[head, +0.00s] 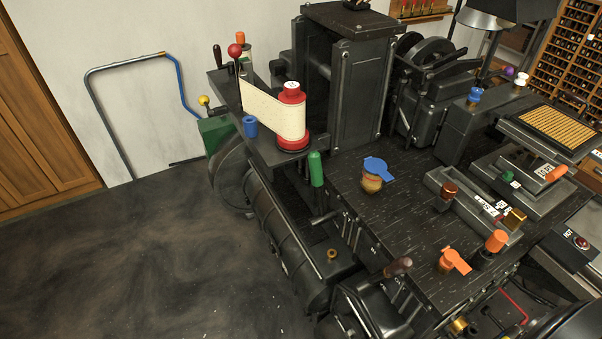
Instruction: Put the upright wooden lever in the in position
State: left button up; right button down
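A dark brown handle (217,56) stands upright at the far left end of the machine, beside a red ball knob (235,50). A second brown wooden-looking handle (398,267) sticks out, tilted, at the machine's front edge. I cannot tell for sure which of them is the task's wooden lever, or whether either is in or out. Neither of my grippers shows in the head view.
A paper ribbon on a red spool (291,115) stands near the handles at the left. Open floor (120,260) lies left.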

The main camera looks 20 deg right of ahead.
aim_at(400, 265)
jog(key=z, duration=1.3)
